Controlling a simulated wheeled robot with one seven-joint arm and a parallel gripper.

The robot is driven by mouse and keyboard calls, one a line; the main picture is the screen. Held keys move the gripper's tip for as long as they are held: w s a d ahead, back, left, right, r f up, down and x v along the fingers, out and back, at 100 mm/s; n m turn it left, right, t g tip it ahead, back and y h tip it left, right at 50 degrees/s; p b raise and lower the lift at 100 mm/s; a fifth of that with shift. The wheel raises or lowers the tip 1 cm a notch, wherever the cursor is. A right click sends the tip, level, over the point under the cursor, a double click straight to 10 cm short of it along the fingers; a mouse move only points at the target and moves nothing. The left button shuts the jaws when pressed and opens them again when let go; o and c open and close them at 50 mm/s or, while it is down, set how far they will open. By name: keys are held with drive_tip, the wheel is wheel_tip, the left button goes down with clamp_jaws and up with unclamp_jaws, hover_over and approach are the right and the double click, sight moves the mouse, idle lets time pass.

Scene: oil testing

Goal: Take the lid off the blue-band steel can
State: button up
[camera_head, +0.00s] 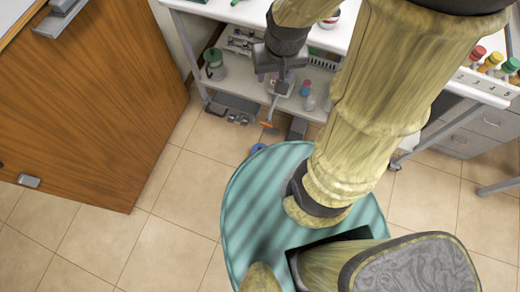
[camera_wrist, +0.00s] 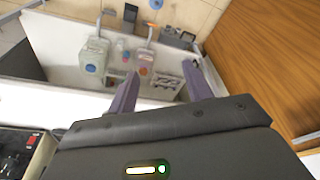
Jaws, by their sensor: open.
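My gripper (camera_head: 279,88) hangs over the front of the white bench in the head view, pointing down towards a lower shelf. In the wrist view its two dark purple fingers (camera_wrist: 163,86) are apart with nothing between them. I cannot make out a steel can with a clear blue band in either view. A grey-green container (camera_wrist: 94,54) with a round blue spot stands on the shelf, left of the fingers in the wrist view and apart from them. My arm covers part of the bench and shelf in the head view.
The shelf (camera_head: 240,82) also holds a green-topped jar (camera_head: 214,65) and small bottles (camera_head: 306,88). Colour-capped bottles (camera_head: 491,62) stand in a numbered row at the right. A wooden door (camera_head: 90,100) stands at the left. Tiled floor (camera_head: 170,235) is open in front of it.

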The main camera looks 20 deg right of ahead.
drive_tip(key=w+a+f+m+g+b, duration=0.1)
drive_tip(key=w+f+m+b, duration=0.25)
drive_tip(key=f+b, duration=0.45)
drive_tip(key=w+f+m+b, duration=0.2)
drive_tip(key=f+m+b, duration=0.3)
drive_tip(key=f, duration=0.6)
drive_tip(key=m+g+b, duration=0.2)
drive_tip(key=m+b, duration=1.8)
drive_tip(key=b, duration=1.1)
hover_over(259, 148)
wheel_tip(259, 148, down, 51)
drive_tip(key=shift+r, duration=0.1)
wheel_tip(259, 148, down, 12)
drive_tip(key=b, duration=0.7)
drive_tip(key=shift+f+b, duration=0.2)
drive_tip(key=shift+b, duration=0.15)
